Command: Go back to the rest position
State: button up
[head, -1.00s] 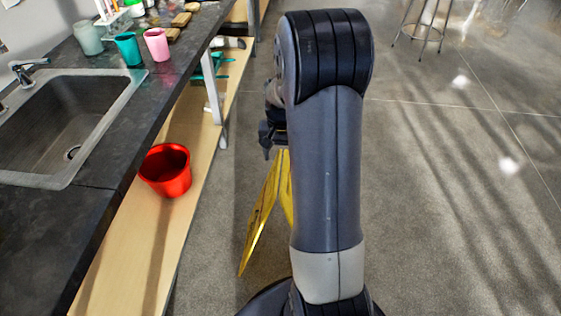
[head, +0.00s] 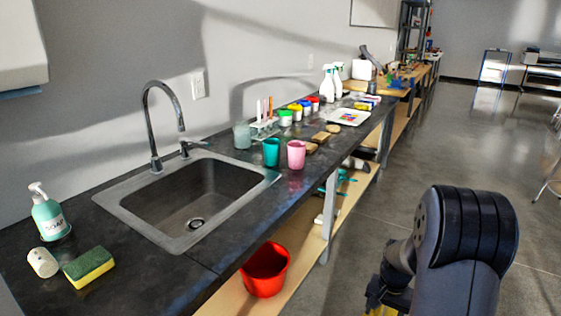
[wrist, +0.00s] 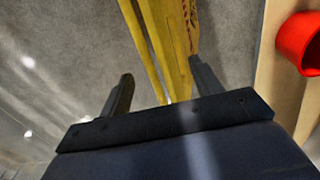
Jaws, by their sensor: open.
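My gripper (wrist: 160,70) is open in the wrist view, its two dark fingers spread apart. Nothing is held between them. Beyond the fingers is a yellow folding floor sign (wrist: 172,45) standing on the grey floor; I cannot tell the exact gap. In the head view my arm is at the lower right, and its bulky joint hides most of the gripper. A small part of the yellow sign (head: 376,304) shows at the bottom edge beside it.
A dark counter (head: 215,255) with a sink (head: 190,200) runs along the left, holding a teal cup (head: 271,152), a pink cup (head: 296,154) and a sponge (head: 88,267). A red bucket (head: 265,270) is on the lower shelf. Open floor lies to the right.

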notch_tip(320, 180, down, 6)
jog(key=b, duration=0.1)
jog(key=shift+r+p, duration=0.6)
jog(key=shift+r, duration=1.85)
